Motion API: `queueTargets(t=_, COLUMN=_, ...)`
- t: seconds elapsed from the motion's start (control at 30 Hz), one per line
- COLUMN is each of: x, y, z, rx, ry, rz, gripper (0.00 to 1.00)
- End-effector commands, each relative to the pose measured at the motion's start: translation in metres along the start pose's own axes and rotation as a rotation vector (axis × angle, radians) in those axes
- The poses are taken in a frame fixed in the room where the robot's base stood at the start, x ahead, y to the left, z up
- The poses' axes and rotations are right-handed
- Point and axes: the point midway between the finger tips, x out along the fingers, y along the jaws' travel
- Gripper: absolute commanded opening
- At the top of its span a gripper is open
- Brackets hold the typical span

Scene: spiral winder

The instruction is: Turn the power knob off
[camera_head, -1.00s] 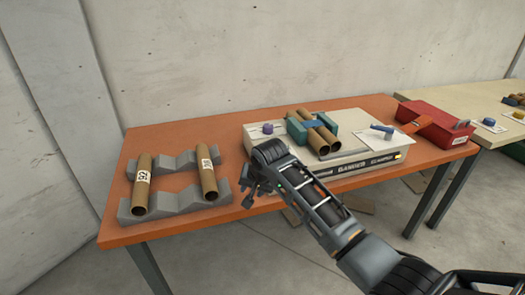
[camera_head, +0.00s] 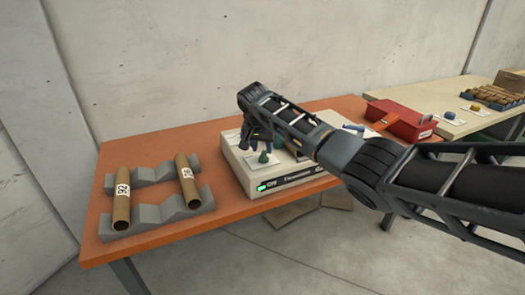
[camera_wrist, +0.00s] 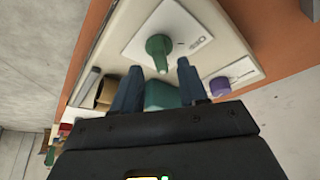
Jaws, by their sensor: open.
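A green knob (camera_head: 263,157) stands on a pale plate at the front left of the white winder machine (camera_head: 237,162), near a lit green display (camera_head: 264,187). In the wrist view the green knob (camera_wrist: 158,48) sits just beyond my open fingertips, roughly between them. The writing on its plate is too small to read. My gripper (camera_head: 257,145) is over the machine's left end, pointing down, open and empty. A purple knob (camera_wrist: 219,86) on another plate shows to the right in the wrist view. My arm hides much of the machine's top in the head view.
Two cardboard tubes (camera_head: 121,200) lie on grey cradles (camera_head: 150,216) at the left of the orange table (camera_head: 95,245). A red box (camera_head: 401,120) sits at the table's right end. A second table (camera_head: 455,125) with more items stands farther right.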

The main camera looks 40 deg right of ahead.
Motion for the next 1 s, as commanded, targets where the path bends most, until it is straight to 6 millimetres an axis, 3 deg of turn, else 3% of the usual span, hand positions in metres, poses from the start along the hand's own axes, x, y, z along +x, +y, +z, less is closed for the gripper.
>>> queueTargets(t=0.23, x=0.024, y=0.000, z=0.000, rx=0.000, ry=0.001, rz=0.000, gripper=0.43)
queueTargets(t=0.6, x=0.028, y=0.000, z=0.000, rx=0.000, ry=0.001, rz=-0.002, gripper=0.42)
queueTargets(t=1.0, x=0.028, y=0.000, z=0.000, rx=0.000, ry=0.000, rz=-0.002, gripper=0.03)
